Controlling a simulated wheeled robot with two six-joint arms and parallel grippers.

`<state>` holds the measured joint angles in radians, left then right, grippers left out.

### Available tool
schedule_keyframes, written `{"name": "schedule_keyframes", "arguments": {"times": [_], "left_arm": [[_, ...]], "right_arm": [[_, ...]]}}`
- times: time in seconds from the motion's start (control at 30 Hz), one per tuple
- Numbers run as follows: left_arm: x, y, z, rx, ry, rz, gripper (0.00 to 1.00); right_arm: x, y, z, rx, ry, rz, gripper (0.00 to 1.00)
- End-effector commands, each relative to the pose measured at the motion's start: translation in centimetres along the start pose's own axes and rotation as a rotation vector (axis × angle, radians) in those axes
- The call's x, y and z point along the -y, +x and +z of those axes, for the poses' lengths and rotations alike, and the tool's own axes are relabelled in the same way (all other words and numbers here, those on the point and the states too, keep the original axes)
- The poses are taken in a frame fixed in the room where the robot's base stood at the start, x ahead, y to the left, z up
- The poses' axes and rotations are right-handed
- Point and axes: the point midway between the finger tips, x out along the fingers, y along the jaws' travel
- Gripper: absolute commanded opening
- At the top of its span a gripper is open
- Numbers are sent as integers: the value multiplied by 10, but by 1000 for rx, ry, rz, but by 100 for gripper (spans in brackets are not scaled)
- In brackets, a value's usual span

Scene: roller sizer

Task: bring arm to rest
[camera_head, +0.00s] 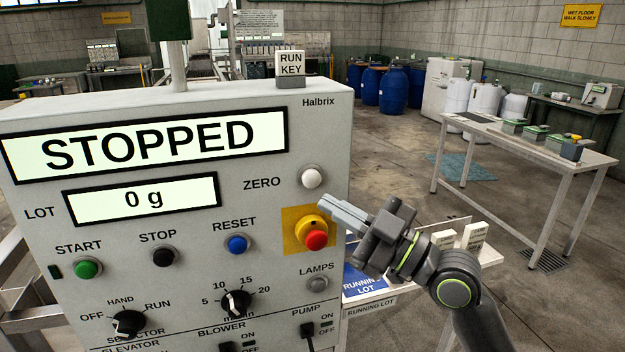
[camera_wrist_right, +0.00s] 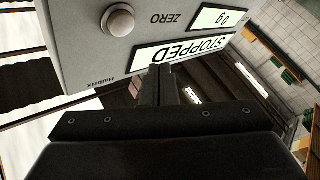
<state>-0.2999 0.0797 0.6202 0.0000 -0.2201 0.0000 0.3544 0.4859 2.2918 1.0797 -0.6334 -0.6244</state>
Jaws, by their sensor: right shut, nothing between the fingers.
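My right gripper (camera_head: 345,212) is shut and empty. In the head view it is in front of the right side of the grey control panel (camera_head: 200,205), overlapping the area beside the red emergency stop button (camera_head: 316,240) on its yellow plate. I cannot tell whether the fingertips touch the panel. In the right wrist view the closed fingers (camera_wrist_right: 160,85) point toward the panel (camera_wrist_right: 80,45), with the white ZERO button (camera_wrist_right: 118,20) up and to the left. The upper display (camera_head: 150,143) reads STOPPED and the lot display (camera_head: 143,198) reads 0 g. My left gripper is not in view.
A RUN KEY block (camera_head: 290,65) stands on top of the panel. Below my right arm is a shelf with a blue RUNNING LOT card (camera_head: 362,280) and white labelled blocks (camera_head: 472,236). A table (camera_head: 530,145) stands to the right. Blue barrels (camera_head: 393,92) stand behind open floor.

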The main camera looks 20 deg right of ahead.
Motion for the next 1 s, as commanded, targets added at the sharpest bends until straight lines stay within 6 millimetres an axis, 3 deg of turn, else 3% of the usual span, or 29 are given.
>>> {"name": "schedule_keyframes", "arguments": {"times": [0.37, 0.47, 0.53, 0.67, 0.8, 0.9, 1.0], "left_arm": [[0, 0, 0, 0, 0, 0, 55], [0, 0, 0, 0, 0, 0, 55], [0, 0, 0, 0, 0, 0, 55], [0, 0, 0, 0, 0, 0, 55], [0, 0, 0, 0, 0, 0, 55], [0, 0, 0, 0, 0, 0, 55], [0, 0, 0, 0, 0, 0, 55]], "right_arm": [[2, -2, 7, 21, 7, 1, 0], [14, -14, 33, 108, 40, 6, 0], [27, -29, 63, 217, 80, 15, 0], [62, -78, 131, 493, 185, 55, 0], [102, -151, 189, 813, 316, 134, 0], [131, -209, 216, 1037, 408, 210, 0], [156, -263, 229, 1232, 485, 291, 0]]}}
